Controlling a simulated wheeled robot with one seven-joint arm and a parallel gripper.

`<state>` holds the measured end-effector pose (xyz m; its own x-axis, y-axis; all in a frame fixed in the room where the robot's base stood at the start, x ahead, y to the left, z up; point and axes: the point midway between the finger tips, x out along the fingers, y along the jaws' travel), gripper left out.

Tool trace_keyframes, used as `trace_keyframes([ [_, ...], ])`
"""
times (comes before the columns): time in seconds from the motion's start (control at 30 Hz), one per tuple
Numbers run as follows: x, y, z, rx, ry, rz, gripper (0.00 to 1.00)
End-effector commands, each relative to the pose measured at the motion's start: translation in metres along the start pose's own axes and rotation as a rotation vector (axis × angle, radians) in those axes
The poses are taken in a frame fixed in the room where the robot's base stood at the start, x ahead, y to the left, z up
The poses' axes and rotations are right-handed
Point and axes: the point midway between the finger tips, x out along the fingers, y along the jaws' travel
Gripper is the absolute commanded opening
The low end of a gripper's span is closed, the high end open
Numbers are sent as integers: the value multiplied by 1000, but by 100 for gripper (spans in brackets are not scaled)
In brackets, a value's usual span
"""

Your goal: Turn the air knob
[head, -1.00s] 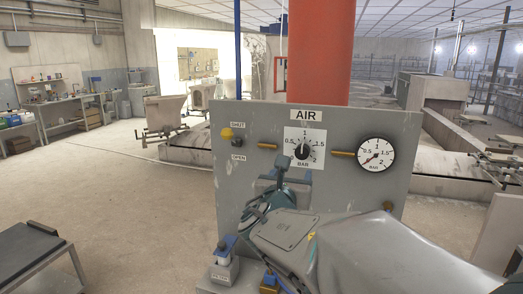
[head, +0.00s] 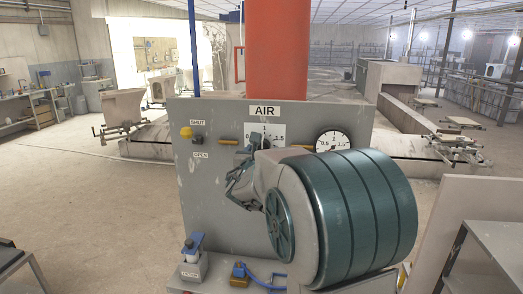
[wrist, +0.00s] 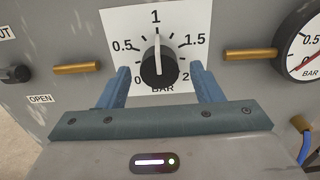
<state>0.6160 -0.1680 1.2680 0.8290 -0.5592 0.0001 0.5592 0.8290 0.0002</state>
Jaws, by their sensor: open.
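The air knob (wrist: 158,66) is a black round knob with a white pointer line, on a white dial plate (wrist: 118,22) marked 0 to 2 BAR. Its pointer stands at about 1. In the head view my arm hides the knob, and part of the dial plate (head: 277,130) shows under the AIR label (head: 265,110). The pressure gauge (head: 333,141) is partly hidden; its needle in the wrist view (wrist: 304,58) points low left.
The grey panel (head: 190,160) also bears a yellow knob (head: 186,132) by SHUT and OPEN labels, and brass pipes (wrist: 76,68) beside the dial. A blue-topped device (head: 194,245) stands at the panel's lower left. A red column (head: 277,50) rises behind. Floor at left is open.

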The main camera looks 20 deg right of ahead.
Motion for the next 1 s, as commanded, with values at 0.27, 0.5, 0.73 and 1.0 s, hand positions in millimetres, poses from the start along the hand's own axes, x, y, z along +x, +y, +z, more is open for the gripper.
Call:
trace_keyframes([
  [0.27,1,0,0,0,0,0,57],
  [0.5,2,-3,0,-1,0,-1,15],
  [0.73,1,-1,-3,23,0,-3,15],
  [1.0,0,-1,-8,150,-3,-2,15],
])
